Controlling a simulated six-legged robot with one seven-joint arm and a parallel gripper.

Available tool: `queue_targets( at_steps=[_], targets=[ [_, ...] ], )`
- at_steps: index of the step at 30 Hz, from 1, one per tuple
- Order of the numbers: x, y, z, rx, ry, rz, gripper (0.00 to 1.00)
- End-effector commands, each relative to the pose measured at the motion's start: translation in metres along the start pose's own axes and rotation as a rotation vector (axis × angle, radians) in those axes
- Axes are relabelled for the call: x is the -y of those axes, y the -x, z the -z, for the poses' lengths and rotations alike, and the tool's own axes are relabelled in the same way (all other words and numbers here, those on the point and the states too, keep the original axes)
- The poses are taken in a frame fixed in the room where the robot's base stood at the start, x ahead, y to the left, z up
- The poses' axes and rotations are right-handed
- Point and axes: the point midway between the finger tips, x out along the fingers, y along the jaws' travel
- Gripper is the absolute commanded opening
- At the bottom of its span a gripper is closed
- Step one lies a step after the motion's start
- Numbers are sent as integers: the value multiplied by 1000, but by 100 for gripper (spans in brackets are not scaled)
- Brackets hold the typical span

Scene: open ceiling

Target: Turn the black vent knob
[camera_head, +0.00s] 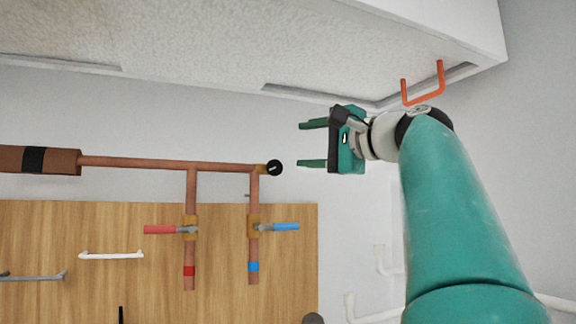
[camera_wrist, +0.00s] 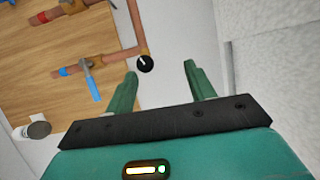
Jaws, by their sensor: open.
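The black vent knob (camera_head: 274,168) is a small round disc with a white mark, at the right end of the horizontal copper pipe. It also shows in the wrist view (camera_wrist: 145,63), beyond the fingertips and nearer the left finger. My gripper (camera_head: 312,144) is open and empty, to the right of the knob in the head view and apart from it. Its two green fingers point left toward the knob there. In the wrist view, the gripper's fingers (camera_wrist: 160,70) reach up from the bottom, with a white wall between them.
Copper pipes (camera_head: 150,163) run along the wall, with a red-handled valve (camera_head: 165,229) and a blue-handled valve (camera_head: 280,227) below. A wooden panel (camera_head: 90,225) has bar handles. An orange handle (camera_head: 424,100) hangs from the ceiling above my arm. White pipes (camera_head: 383,262) are at lower right.

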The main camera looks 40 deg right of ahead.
Motion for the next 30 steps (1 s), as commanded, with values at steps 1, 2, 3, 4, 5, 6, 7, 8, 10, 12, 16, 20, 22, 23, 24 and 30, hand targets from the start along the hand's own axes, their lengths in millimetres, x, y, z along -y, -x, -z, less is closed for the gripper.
queue_targets(
  at_steps=[1, 2, 3, 4, 5, 6, 7, 8, 10, 12, 16, 20, 22, 23, 24, 30],
  targets=[
    [-1, -3, -8, 8, -98, 49, 54],
    [-1, -3, -11, 7, -161, 81, 54],
    [-3, -3, -13, 6, -248, 122, 54],
    [-5, -3, -14, 4, -314, 151, 54],
    [-8, -3, -15, 3, -380, 178, 54],
    [-13, -2, -16, 1, -472, 213, 54],
    [-18, 0, -16, 0, -541, 239, 54],
    [-23, 1, -16, -3, -609, 263, 54],
    [-38, 5, -14, -12, -762, 312, 54],
    [-54, 8, -12, -22, -892, 350, 54],
    [-75, 12, -8, -40, -1047, 390, 54],
    [-81, 10, -5, -47, -1092, 401, 54],
    [-80, 5, -4, -48, -1091, 400, 54],
    [-79, 2, -2, -49, -1091, 400, 54],
    [-77, -3, -1, -49, -1090, 400, 54],
    [-67, -38, 8, -49, -1088, 399, 54]
  ],
)
